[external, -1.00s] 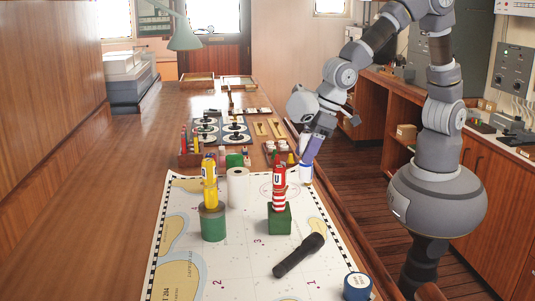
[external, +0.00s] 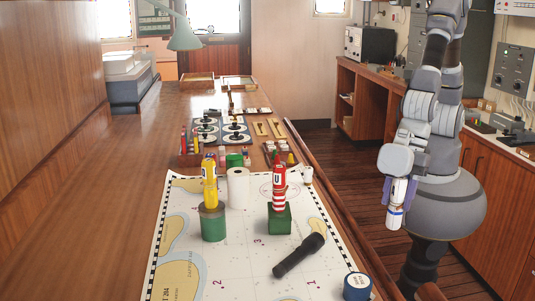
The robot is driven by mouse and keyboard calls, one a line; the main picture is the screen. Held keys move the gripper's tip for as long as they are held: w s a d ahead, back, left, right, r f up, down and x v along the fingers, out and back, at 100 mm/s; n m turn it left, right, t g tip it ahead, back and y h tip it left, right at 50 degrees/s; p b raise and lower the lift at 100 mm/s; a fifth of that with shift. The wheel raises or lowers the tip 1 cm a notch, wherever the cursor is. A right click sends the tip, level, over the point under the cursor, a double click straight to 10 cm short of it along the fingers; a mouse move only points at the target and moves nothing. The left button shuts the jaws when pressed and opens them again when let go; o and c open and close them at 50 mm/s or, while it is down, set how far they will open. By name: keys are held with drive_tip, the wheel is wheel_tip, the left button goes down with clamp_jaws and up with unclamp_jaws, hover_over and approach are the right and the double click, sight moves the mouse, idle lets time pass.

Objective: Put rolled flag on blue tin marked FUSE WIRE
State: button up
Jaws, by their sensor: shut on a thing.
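My gripper (external: 398,196) is shut on a white roll with blue bands (external: 395,218), which looks like the rolled flag. It hangs roughly upright beside my base, right of the table and clear of it. The blue tin (external: 357,290) with a white, lettered top stands at the near right corner of the chart; its lettering is too small to read. The top of the tin is bare. My gripper is above and to the right of the tin in the picture, well apart from it.
On the chart (external: 190,262) lie a black torch (external: 298,256), a green cylinder (external: 213,226) with a yellow piece on it, and a green block (external: 279,220) with a red-and-white piece on it.

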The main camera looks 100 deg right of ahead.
drive_tip(key=shift+w+a+f+b, duration=0.35)
drive_tip(key=shift+w+a+f, duration=0.55)
drive_tip(key=shift+w+a, duration=1)
drive_tip(key=shift+w+a+f+b, duration=0.35)
drive_tip(key=shift+w+a+f, duration=0.55)
drive_tip(key=shift+w+a, duration=0.95)
drive_tip(key=shift+w+a+f+b, duration=0.35)
drive_tip(key=shift+w+a+f, duration=0.55)
drive_tip(key=shift+w+a, duration=0.95)
drive_tip(key=shift+w+d, duration=0.3)
drive_tip(key=shift+d, duration=0.05)
drive_tip(key=shift+f, duration=0.1)
drive_tip(key=o, duration=1.1)
